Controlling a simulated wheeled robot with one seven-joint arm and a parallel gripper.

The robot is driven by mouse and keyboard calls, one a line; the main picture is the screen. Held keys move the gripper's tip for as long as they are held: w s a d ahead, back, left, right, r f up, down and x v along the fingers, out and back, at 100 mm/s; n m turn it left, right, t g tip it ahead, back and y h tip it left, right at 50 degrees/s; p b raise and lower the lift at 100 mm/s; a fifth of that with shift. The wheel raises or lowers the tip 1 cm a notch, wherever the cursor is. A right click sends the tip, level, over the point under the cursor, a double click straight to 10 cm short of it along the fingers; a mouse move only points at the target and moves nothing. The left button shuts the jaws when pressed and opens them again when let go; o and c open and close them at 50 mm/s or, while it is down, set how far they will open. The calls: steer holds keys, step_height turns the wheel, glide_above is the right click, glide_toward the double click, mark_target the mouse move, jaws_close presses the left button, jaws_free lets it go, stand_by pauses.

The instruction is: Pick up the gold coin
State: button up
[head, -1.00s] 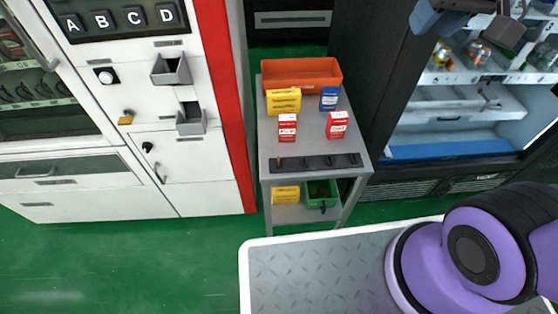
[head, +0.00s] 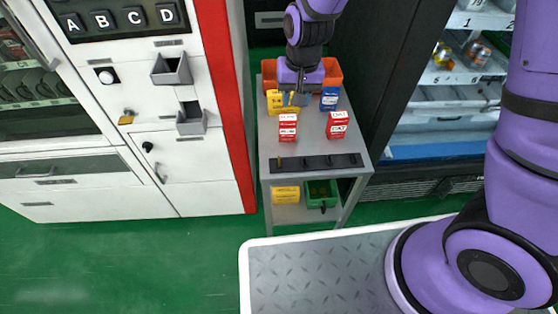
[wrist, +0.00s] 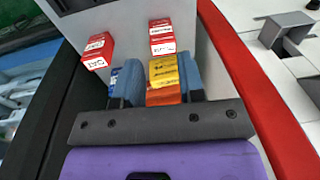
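A small gold piece that looks like the gold coin (head: 280,162) sits at the left end of the dark slotted strip (head: 318,163) along the front of the grey stand's top. It is too small to make out clearly. My gripper (head: 292,99) is over the back half of the stand, beyond the coin, by the yellow box (head: 275,103). In the wrist view, my gripper (wrist: 159,68) is open, its two blue fingers apart with the yellow box (wrist: 163,71) showing between them. I cannot tell whether the fingers touch the box. The coin does not show in the wrist view.
Two red boxes (head: 288,128) (head: 336,124) and a blue box (head: 329,98) stand on the grey stand (head: 310,143). An orange bin (head: 332,74) is behind them. The white vending machine (head: 200,160) is left; a dark cabinet (head: 385,80) is right.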

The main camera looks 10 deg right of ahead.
steer(key=a+f, duration=0.4)
steer(key=f, duration=0.6)
glide_above(279, 161)
steer(key=w, duration=0.2)
steer(key=shift+g+h, duration=0.3)
steer(key=shift+h, duration=0.1)
step_height(279, 161, down, 6)
steer(key=shift+d+r, duration=0.15)
steer(key=shift+s+f, duration=0.2)
steer(key=shift+f, duration=1.1)
steer(key=shift+s+f, duration=0.15)
steer(key=shift+f, duration=1.15)
jaws_close()
